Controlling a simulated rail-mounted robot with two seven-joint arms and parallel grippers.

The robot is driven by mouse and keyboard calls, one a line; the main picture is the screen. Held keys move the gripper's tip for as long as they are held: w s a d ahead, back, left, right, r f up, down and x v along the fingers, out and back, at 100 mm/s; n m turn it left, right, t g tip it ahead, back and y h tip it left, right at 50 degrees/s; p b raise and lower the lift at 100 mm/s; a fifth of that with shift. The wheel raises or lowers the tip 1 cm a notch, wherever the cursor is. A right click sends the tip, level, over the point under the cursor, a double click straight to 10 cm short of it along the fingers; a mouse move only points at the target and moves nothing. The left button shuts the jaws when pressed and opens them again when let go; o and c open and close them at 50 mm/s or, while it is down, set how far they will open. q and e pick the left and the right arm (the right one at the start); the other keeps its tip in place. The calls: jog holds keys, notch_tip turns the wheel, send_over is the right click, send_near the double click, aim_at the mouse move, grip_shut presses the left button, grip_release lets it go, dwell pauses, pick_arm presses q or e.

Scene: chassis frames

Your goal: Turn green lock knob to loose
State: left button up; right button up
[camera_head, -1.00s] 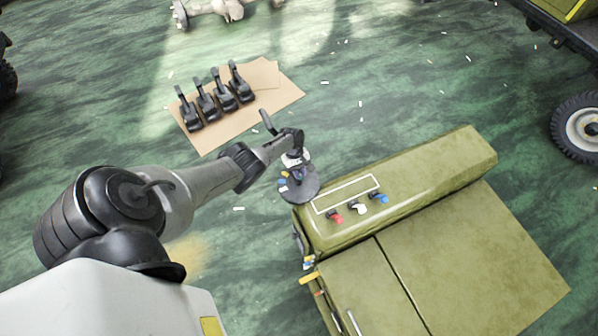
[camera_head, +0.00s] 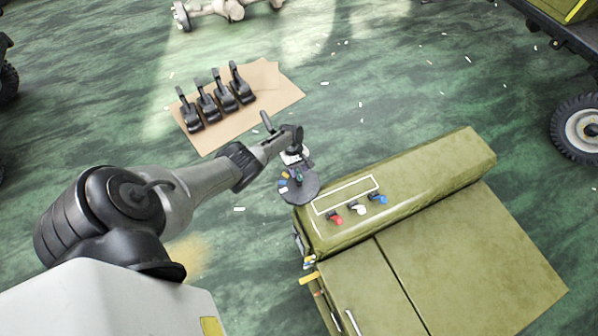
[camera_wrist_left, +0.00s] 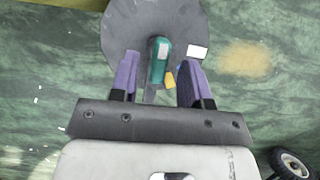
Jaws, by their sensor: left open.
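The green knob (camera_wrist_left: 157,62) is an elongated handle with a pale patch, standing on a round grey disc (camera_wrist_left: 175,18) in the left wrist view. My left gripper (camera_wrist_left: 160,72) has its two purple fingers apart, one on each side of the knob. Gaps show on both sides, so the fingers do not appear closed on it. In the head view my left gripper (camera_head: 297,168) is over the grey disc (camera_head: 302,194) beside the olive chassis body; the knob is too small there to make out well. My right gripper is not in view.
Red (camera_head: 336,219), white (camera_head: 359,209) and blue (camera_head: 378,198) knobs sit on the olive body (camera_head: 430,180) right of the disc. Black pedal-like parts (camera_head: 240,85) lie on cardboard (camera_head: 275,105) at the back. A yellow tab (camera_wrist_left: 170,80) and white tab (camera_wrist_left: 198,51) are close to the green knob.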

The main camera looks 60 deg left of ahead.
pick_arm(q)
jog(key=p+v, duration=0.3)
jog(key=v, duration=0.8)
jog(key=shift+r, duration=0.35)
jog(key=s+d+m+y, duration=0.2)
jog(key=s+d+m, duration=0.4)
jog(key=d, duration=0.4)
jog(key=s+d+m+y, duration=0.2)
jog(key=s+d+m, duration=0.2)
jog(key=d+m, duration=0.4)
jog(key=s+d+r+m+t, duration=0.3)
jog(key=s+d+r+m, duration=0.2)
jog(key=s+d+r, duration=0.5)
jog(key=d+r, duration=0.4)
jog(key=r, duration=0.1)
jog(key=shift+s+t+p, duration=0.25)
jog(key=shift+t+p, duration=0.1)
jog(key=shift+t, duration=0.05)
